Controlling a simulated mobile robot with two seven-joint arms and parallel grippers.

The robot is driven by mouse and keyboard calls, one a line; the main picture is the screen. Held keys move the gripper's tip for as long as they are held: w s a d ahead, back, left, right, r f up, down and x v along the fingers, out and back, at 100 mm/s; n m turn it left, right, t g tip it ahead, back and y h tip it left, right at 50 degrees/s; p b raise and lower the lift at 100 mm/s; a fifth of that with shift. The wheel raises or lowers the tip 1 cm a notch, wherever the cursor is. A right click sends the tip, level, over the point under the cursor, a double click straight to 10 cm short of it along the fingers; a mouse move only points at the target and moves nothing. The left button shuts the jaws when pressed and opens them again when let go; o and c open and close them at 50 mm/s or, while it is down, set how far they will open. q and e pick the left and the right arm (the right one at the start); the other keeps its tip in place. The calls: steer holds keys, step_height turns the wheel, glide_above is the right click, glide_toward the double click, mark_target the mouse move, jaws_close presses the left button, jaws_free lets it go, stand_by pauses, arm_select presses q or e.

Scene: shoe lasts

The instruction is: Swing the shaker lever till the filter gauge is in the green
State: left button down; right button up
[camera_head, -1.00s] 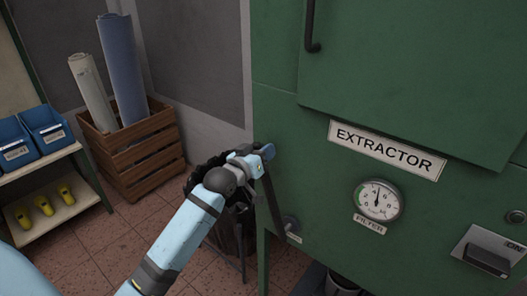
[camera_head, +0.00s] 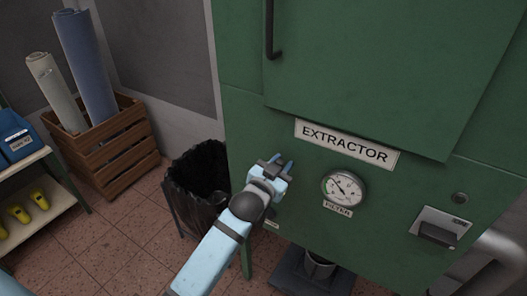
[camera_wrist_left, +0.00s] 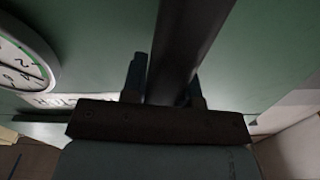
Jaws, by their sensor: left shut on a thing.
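The shaker lever is a dark bar that shows between my left gripper's fingers in the left wrist view (camera_wrist_left: 188,45). In the head view my left gripper (camera_head: 277,165) is shut on it at the green extractor's front and hides most of it. The round white filter gauge (camera_head: 343,187) is to the right of the gripper, above its FILTER label (camera_head: 338,210). Its needle points up and left; whether it is in the green is too small to tell. Part of the gauge, with a green arc at its rim, shows in the left wrist view (camera_wrist_left: 22,62). My right gripper is not in view.
The EXTRACTOR sign (camera_head: 347,145) is above the gauge, and a switch box (camera_head: 438,232) is to its right. A black-lined bin (camera_head: 195,185) stands close left of my left forearm. A wooden crate with rolls (camera_head: 108,150) and a shelf (camera_head: 45,210) are further left.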

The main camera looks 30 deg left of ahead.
mark_target(300, 164)
arm_select(q)
steer(key=d, duration=0.1)
steer(key=d+m, duration=0.1)
steer(key=d, duration=0.1)
steer(key=shift+s+d+f, duration=0.1)
steer(key=shift+f, duration=0.4)
steer(key=shift+m, duration=0.3)
steer(key=c, duration=1.1)
jaws_free()
steer(key=shift+d+f, duration=0.1)
steer(key=shift+c, duration=0.2)
steer(key=shift+o, duration=1.3)
steer(key=shift+d, duration=0.15)
steer(key=shift+s, duration=0.25)
steer(key=s+a, duration=0.1)
steer(key=s, duration=1.2)
steer(key=shift+s+b, duration=0.15)
steer(key=shift+b, duration=0.2)
